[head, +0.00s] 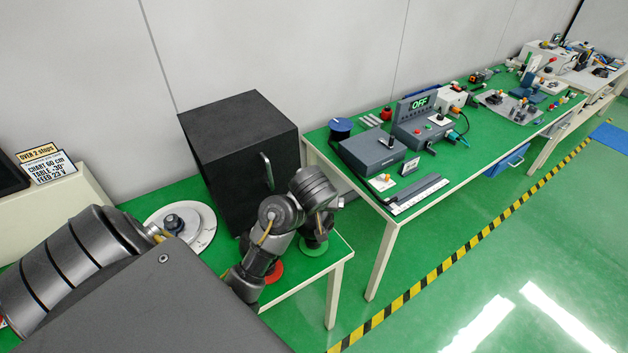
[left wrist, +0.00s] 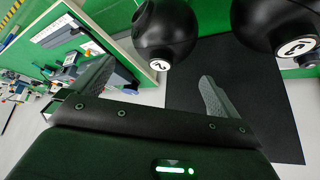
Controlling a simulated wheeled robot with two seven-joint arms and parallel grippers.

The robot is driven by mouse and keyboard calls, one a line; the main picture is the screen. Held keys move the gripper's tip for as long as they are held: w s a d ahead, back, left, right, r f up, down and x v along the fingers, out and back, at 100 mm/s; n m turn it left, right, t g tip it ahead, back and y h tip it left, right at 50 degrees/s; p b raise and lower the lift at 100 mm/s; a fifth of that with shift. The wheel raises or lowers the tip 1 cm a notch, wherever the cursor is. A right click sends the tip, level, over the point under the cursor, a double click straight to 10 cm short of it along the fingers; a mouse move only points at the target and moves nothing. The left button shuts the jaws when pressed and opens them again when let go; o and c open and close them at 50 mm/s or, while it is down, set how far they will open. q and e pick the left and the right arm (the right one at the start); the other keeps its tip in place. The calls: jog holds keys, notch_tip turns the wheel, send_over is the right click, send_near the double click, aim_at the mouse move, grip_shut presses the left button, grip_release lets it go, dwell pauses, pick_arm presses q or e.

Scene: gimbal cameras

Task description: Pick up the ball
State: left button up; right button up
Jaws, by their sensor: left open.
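Two black balls, each with a white disc marked 2, show in the left wrist view: one ball (left wrist: 165,28) at the top middle, the other ball (left wrist: 278,20) at the top right corner, partly cut off. My left gripper (left wrist: 157,72) is open and empty, its fingers apart, with the middle ball beyond them. In the head view my left arm reaches over the near green table, its hand in front of the black box. A dark rounded thing above a green disc (head: 314,247) there is partly hidden by my arm. My right gripper is not in view.
The black box (head: 240,150) stands at the back of the near table, beside a white round dial (head: 180,222). A red disc (head: 274,272) lies close to my arm. A second green table (head: 440,170) with instruments stands to the right, across a narrow gap.

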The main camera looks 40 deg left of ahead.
pick_arm(q)
jog(key=r, duration=0.1)
send_over(314, 223)
jog(key=w+a, duration=0.2)
jog(key=f, duration=0.4)
jog(key=shift+s+d+f, duration=0.15)
jog(key=shift+d+f, duration=0.05)
jog(key=shift+f, duration=0.2)
jog(key=shift+w+a+f+p, duration=0.25)
jog(key=shift+f+p, duration=0.1)
jog(key=shift+p, duration=0.15)
jog(key=x, duration=0.4)
jog(key=shift+a, duration=0.15)
jog(key=shift+c, duration=0.4)
jog(key=c, duration=1.2)
jog(key=shift+c, duration=0.4)
jog(key=shift+r, duration=0.15)
